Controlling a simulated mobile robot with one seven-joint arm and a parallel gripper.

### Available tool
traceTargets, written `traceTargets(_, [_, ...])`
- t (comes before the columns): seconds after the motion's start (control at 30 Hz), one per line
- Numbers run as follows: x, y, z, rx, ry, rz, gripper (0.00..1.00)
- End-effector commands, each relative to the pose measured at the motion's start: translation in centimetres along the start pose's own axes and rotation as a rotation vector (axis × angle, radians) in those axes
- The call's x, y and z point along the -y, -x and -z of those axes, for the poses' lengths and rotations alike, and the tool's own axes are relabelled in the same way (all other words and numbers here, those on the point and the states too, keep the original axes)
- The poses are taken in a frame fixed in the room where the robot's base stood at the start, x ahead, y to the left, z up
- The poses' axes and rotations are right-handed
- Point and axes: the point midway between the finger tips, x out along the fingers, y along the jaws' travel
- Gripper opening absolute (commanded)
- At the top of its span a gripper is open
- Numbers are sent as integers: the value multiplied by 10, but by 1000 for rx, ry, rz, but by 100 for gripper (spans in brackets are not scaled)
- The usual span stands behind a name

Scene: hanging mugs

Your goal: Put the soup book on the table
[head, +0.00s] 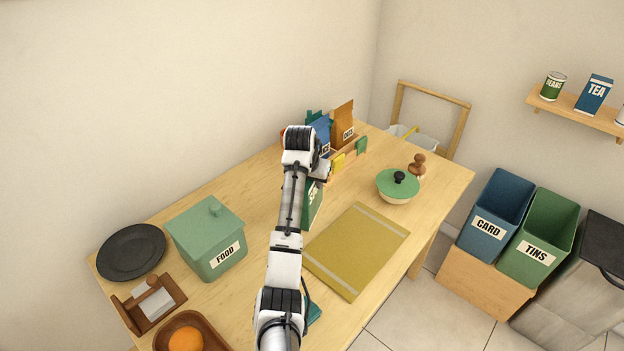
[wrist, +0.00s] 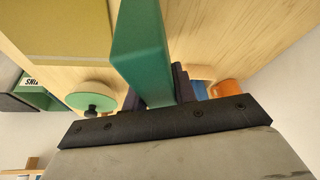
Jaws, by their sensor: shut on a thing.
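A green book (head: 313,205) with white lettering, partly hidden by my arm, stands upright over the middle of the wooden table (head: 258,262). I cannot read its whole title or tell whether its lower edge touches the table. My gripper (head: 320,172) is shut on this book; in the wrist view the green book (wrist: 143,55) sits between the dark fingers (wrist: 158,95).
An olive mat (head: 357,250) lies right of the book, with a green-lidded bowl (head: 397,187) beyond it. Blue (head: 321,130) and brown (head: 343,127) upright items stand behind. A green FOOD box (head: 208,240) and black plate (head: 131,252) are at left. A teal item (head: 314,312) is partly hidden by my arm.

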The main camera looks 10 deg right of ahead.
Motion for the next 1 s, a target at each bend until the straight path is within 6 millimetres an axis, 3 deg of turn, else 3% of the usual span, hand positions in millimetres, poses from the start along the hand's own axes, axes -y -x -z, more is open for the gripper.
traceTargets(0.23, [0,-2,-1,-1,0,0,0])
traceTargets(0.27, [0,-2,-1,0,0,0,31])
traceTargets(0.4, [0,-2,-1,0,0,0,49])
traceTargets(0.77, [0,2,1,-2,-1,1,49])
traceTargets(1.0, [0,42,0,-6,-2,3,49])
